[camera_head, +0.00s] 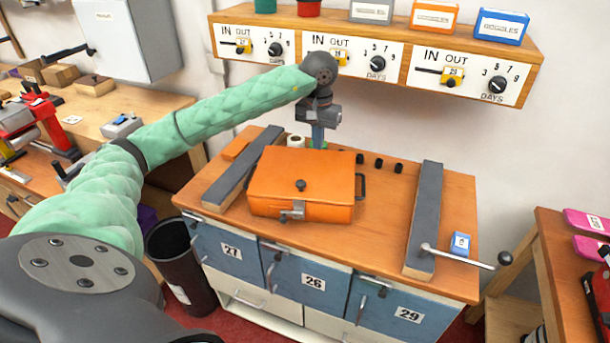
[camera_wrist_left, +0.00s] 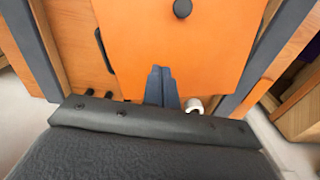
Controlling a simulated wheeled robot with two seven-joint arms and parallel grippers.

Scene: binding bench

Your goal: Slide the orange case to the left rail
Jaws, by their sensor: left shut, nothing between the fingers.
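The orange case (camera_head: 302,178) lies closed on the bench, latch side toward me, with a dark knob on its lid. It also fills the middle of the left wrist view (camera_wrist_left: 180,40). The left rail (camera_head: 236,168) is a grey bar just left of the case. Their far ends are close, and I cannot tell whether they touch. My left gripper (camera_head: 318,138) points down behind the case's far side, partly hidden by it. Its blue fingers (camera_wrist_left: 161,82) are shut and empty, close to the case's edge. My right gripper is out of view.
A grey right rail (camera_head: 425,215) lies on the bench top (camera_head: 385,225), with clear room between it and the case. A white roll (camera_head: 296,141) and small black pegs (camera_head: 379,163) stand behind the case. A shelf (camera_head: 390,42) hangs above. A lever (camera_head: 460,255) crosses the front right.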

